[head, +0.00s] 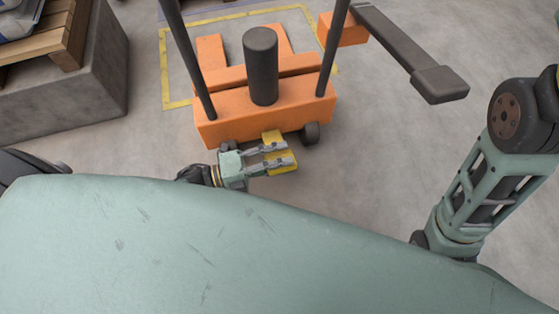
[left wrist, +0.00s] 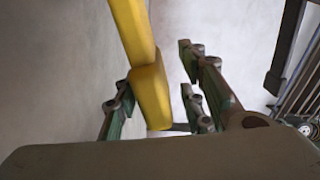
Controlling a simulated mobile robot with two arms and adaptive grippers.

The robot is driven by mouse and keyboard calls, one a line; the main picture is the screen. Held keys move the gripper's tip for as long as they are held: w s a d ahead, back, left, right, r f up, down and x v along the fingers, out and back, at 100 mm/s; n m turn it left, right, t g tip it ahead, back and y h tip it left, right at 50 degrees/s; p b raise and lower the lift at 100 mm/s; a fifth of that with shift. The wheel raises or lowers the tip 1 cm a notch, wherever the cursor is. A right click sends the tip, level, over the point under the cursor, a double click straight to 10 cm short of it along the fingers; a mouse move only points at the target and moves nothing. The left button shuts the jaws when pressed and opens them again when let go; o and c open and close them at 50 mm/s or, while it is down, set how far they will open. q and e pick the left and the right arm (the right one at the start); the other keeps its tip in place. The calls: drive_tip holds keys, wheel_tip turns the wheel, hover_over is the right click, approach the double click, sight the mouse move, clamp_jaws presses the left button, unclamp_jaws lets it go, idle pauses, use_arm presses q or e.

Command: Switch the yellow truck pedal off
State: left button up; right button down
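The yellow truck pedal (head: 272,136) is low at the near side of the orange truck (head: 265,107). My left gripper (head: 283,154) is at the pedal, with its fingers partly covering it in the head view. In the left wrist view the pedal (left wrist: 150,92) comes down from the top as a bent yellow bar. It lies between the fingers of the open left gripper (left wrist: 160,90), close to the left finger and with a gap to the right ones. I cannot tell whether it touches. My right gripper is out of view.
The truck has dark uprights, a dark cylinder (head: 261,66) and small black wheels (head: 310,132). A wooden pallet (head: 45,40) on a grey block (head: 75,90) stands at the left. A dark handle-like bar (head: 405,50) extends right. Bare floor lies right of the truck.

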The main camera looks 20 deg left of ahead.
use_arm(q)
drive_tip(key=shift+s+f, duration=0.1)
drive_tip(key=shift+f, duration=0.05)
drive_tip(key=shift+s+a, duration=0.1)
drive_tip(key=v, duration=1.1)
drive_tip(key=shift+s+a, duration=0.2)
drive_tip(key=shift+a, duration=0.05)
